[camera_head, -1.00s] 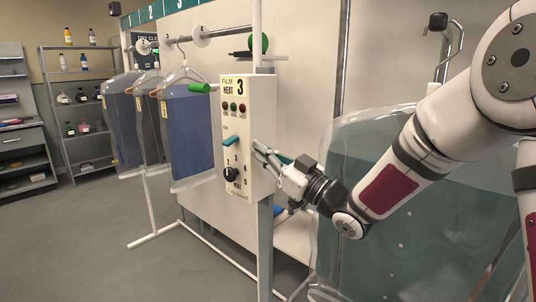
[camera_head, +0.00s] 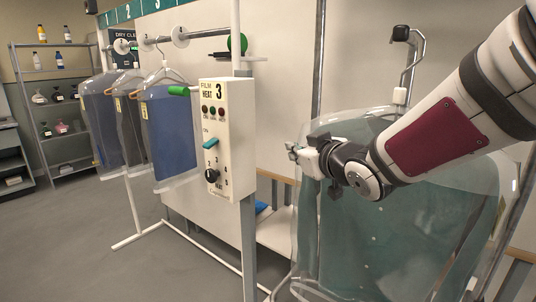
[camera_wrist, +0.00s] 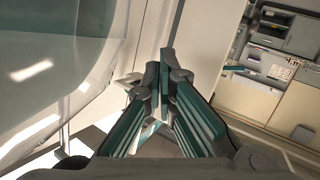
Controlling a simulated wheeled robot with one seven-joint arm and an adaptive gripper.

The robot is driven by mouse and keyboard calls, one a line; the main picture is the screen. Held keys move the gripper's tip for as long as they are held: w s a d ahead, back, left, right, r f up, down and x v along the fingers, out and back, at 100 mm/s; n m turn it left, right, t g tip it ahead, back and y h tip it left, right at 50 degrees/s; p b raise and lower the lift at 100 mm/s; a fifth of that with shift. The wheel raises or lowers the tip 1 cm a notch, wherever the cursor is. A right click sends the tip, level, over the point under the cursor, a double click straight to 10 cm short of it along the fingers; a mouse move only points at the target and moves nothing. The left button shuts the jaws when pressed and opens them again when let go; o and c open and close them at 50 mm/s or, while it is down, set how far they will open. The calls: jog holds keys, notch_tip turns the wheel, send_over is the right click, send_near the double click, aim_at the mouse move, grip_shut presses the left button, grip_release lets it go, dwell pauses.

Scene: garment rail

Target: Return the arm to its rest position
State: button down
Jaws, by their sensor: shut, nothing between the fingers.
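My gripper (camera_head: 294,152) is in the middle of the head view, right of the film heat control box (camera_head: 229,140) and apart from it. It is in front of the left edge of a film-covered teal garment (camera_head: 390,235); I cannot tell whether it touches the film. In the wrist view my gripper (camera_wrist: 160,72) shows its two teal-padded fingers brought together at the tips, with nothing between them. The clear film (camera_wrist: 60,90) fills the left of that view.
Bagged garments (camera_head: 170,135) hang on the rail at the left. The box stands on a grey post (camera_head: 249,250). A metal hook stand (camera_head: 411,60) rises behind the teal garment. Shelves with bottles (camera_head: 55,100) are at the far left. The floor at front left is clear.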

jog(key=s+d+m+g+h+p, duration=0.1)
jog(key=s+d+m+g+h, duration=0.15)
jog(key=s+d, duration=0.5)
jog(key=s+d+m+g+h+p, duration=0.25)
jog(key=s+d+h, duration=0.2)
jog(key=s, duration=0.65)
jog(key=s+f+m+g, duration=0.1)
jog(key=s+f+g, duration=0.1)
jog(key=s, duration=0.7)
jog(key=s+d+f+m+g+y+p, duration=0.1)
jog(key=s+f+g, duration=0.1)
jog(key=s, duration=0.8)
jog(key=shift+g, duration=0.6)
jog(key=shift+s+d, duration=0.1)
jog(key=shift+d, duration=0.05)
